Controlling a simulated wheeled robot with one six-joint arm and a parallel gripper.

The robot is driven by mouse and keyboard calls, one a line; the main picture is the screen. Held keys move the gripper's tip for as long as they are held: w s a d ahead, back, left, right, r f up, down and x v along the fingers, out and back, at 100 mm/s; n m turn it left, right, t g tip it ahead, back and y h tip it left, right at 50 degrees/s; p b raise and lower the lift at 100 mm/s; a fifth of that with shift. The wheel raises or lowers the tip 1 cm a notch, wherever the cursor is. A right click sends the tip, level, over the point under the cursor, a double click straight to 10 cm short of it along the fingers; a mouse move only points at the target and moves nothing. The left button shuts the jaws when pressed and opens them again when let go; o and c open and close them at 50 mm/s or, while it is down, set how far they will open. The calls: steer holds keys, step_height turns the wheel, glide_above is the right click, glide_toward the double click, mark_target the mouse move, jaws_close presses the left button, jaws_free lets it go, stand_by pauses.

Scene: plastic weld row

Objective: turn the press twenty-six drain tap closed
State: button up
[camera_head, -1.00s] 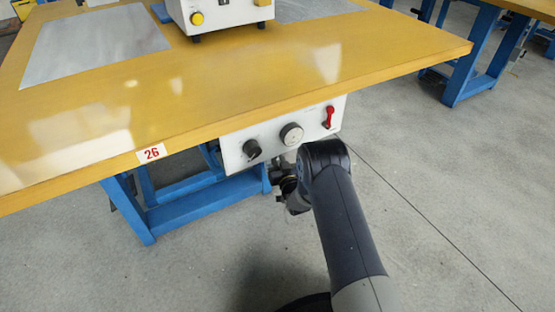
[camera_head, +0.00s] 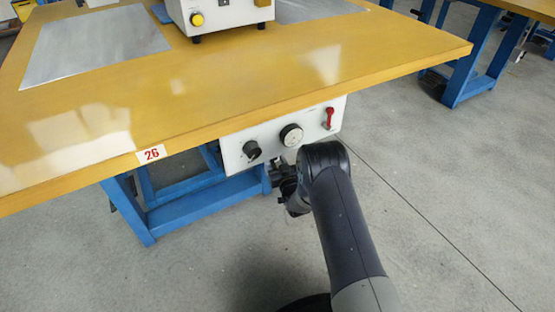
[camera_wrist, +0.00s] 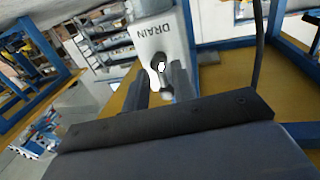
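The press twenty-six drain tap (camera_wrist: 157,63) shows in the wrist view as a small dark fitting with a bright white spot, on a white plate (camera_wrist: 160,34) lettered DRAIN, which appears upside down. My gripper (camera_wrist: 161,80) has two dark fingers, one on each side of the tap, with a gap between them. I cannot tell whether either finger touches the tap. In the head view the tap is not clearly visible. My gripper (camera_head: 284,180) is partly hidden by my arm, below the white control panel (camera_head: 232,154).
The panel under the yellow table (camera_head: 240,85) carries a black knob (camera_head: 252,149), a round gauge (camera_head: 291,135) and a red lever (camera_head: 329,117). A sign reading 26 (camera_head: 152,153) is on the table edge. Blue table legs (camera_head: 143,226) stand left of my arm.

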steer(key=shift+o, duration=0.7)
steer(key=p+v, duration=0.4)
steer(key=v, duration=0.6)
steer(key=shift+s, duration=0.4)
steer(key=shift+w+f, duration=0.1)
steer(key=w+a+m+b, duration=0.1)
steer(key=w+a+b, duration=0.2)
steer(key=w, duration=0.6)
steer(key=shift+a+r, duration=0.25)
steer(key=shift+b, duration=0.3)
